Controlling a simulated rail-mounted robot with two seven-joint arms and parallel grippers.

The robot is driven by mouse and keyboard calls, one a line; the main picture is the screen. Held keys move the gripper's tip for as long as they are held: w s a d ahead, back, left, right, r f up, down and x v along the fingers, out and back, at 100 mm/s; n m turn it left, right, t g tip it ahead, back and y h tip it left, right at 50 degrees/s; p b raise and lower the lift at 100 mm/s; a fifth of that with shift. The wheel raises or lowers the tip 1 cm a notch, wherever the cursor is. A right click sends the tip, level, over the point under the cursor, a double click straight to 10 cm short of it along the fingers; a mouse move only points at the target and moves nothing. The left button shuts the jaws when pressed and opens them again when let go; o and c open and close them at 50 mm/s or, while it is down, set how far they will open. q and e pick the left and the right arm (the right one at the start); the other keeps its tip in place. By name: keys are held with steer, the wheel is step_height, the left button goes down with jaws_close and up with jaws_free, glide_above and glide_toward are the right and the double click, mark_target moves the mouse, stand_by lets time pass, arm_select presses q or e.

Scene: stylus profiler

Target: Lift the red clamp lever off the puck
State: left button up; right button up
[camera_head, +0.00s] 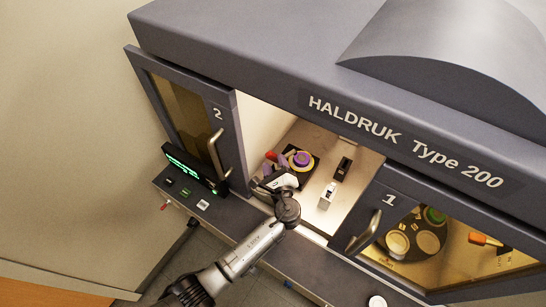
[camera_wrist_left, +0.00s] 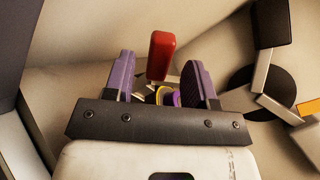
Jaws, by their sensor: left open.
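The red clamp lever (camera_wrist_left: 161,52) stands up beyond and between my fingertips in the left wrist view; in the head view its red end (camera_head: 270,156) shows just past the gripper. The puck (camera_head: 301,159), purple with yellow, sits on a dark base in the open bay; part of it (camera_wrist_left: 172,98) shows low between the fingers in the wrist view. My left gripper (camera_wrist_left: 158,64) is open, its purple fingers on either side of the lever in the picture. I cannot tell whether they touch it. My right gripper is not in view.
The bay lies between door 2 (camera_head: 211,143) on the left and door 1 (camera_head: 375,228) on the right. A dark block (camera_head: 343,168) and a white-and-dark piece (camera_head: 328,195) stand right of the puck. A lit panel (camera_head: 190,168) is at the left front.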

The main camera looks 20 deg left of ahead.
mark_target(271, 160)
arm_select(q)
steer(key=shift+x, duration=1.45)
steer(key=c, duration=0.9)
steer(key=shift+f+n+b, duration=0.25)
steer(key=shift+n+b, duration=0.05)
steer(key=shift+b, duration=0.15)
steer(key=n+b, duration=0.2)
steer(key=f+n+b, duration=0.1)
steer(key=shift+s+a, duration=0.25)
steer(key=shift+a, duration=0.05)
steer(key=shift+a+r+n+b, duration=0.1)
steer(key=shift+n+b, duration=0.3)
steer(key=shift+n, duration=0.1)
steer(key=shift+r, duration=0.1)
